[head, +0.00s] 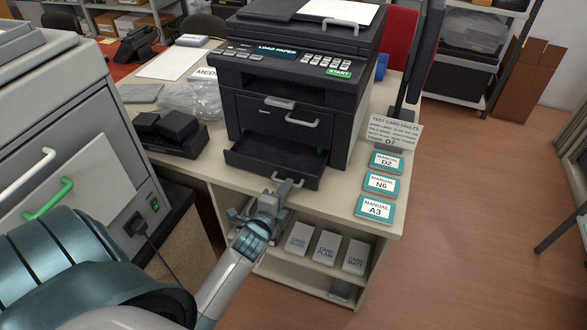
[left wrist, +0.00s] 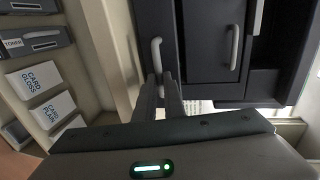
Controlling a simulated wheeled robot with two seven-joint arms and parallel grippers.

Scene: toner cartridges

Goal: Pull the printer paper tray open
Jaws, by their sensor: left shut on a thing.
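The dark printer (head: 300,75) stands on the counter, with "LOAD PAPER" on its display. Its paper tray (head: 262,163) sticks out of the front at the bottom, and its inside looks empty. My left gripper (head: 284,187) is at the tray's front face, shut on the tray handle (left wrist: 156,52). In the left wrist view both fingers of the left gripper (left wrist: 165,88) reach the lower end of this pale handle. The fingers hide part of the handle. My right gripper is not in view.
Manual cards (head: 381,183) lie on the counter (head: 345,215) right of the printer. Card boxes (head: 327,247) stand on the shelf below. A grey machine with a green handle (head: 48,199) is at the left.

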